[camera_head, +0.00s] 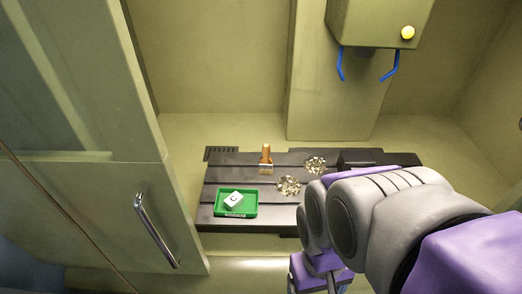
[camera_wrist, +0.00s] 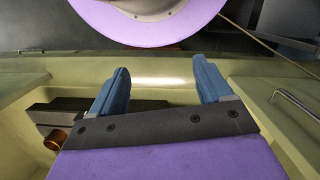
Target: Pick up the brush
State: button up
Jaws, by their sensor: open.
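The brush (camera_head: 266,160) has an orange-brown handle and pale bristles. It lies on the dark slatted cart top (camera_head: 225,175), near its back edge, with the handle pointing to the back. My gripper shows in the wrist view (camera_wrist: 160,85) with two blue fingers spread wide apart and nothing between them. In the head view my arm reaches in from the right, and the fingers are not clearly visible. The gripper is apart from the brush, and I cannot make out the brush in the wrist view.
A green tray (camera_head: 221,213) holding a small white block (camera_head: 233,200) sits front left on the cart top. Two piles of small metal bits (camera_head: 288,185) (camera_head: 315,165) lie right of the brush. A cabinet door with a metal handle (camera_head: 156,230) stands at left. A box with blue hooks (camera_head: 378,25) hangs above.

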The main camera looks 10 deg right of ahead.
aim_at(266, 145)
jog(key=shift+c, duration=0.2)
